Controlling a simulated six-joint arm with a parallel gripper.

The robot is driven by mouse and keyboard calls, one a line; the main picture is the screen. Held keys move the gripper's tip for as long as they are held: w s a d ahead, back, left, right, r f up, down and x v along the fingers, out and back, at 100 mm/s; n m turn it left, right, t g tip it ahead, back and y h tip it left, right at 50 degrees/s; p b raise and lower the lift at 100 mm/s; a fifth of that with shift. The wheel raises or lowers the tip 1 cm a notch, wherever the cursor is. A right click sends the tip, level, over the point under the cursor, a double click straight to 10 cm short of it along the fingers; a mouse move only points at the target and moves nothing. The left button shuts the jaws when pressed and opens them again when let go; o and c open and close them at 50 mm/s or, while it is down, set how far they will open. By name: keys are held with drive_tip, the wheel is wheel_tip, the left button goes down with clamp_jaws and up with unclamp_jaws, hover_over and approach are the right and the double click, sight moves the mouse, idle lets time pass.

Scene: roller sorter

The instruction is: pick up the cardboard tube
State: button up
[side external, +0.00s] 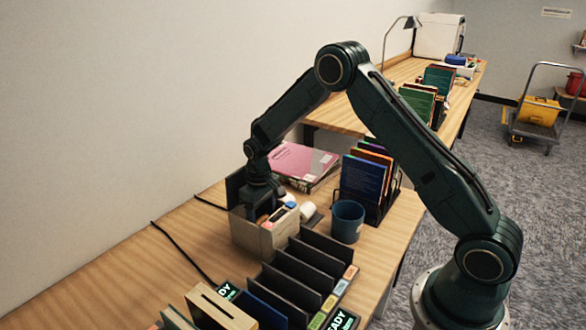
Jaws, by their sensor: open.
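My gripper (262,204) points down at a beige open-topped box (258,238) on the wooden desk. Its jaws are open, with the fingertips low at the box's opening and partly hidden by the box and its contents. Small items with pink, blue and white parts (283,212) show at the right of the box opening. I cannot pick out a cardboard tube for sure; the inside of the box is mostly hidden. A small white rounded object (308,210) lies just right of the box, and I cannot tell what it is.
A blue cup (347,221) stands right of the box. A dark slotted sorter (305,270) with coloured labels is in front. The desk's left front is mostly clear, crossed by a black cable (183,252).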

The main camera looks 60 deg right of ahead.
sight(262, 219)
drive_tip(key=shift+f, duration=0.35)
drive_tip(key=c, duration=0.7)
drive_tip(key=shift+c, duration=0.2)
drive_tip(key=shift+r, duration=0.15)
wheel_tip(262, 219, up, 20)
idle(0.5)
idle(0.4)
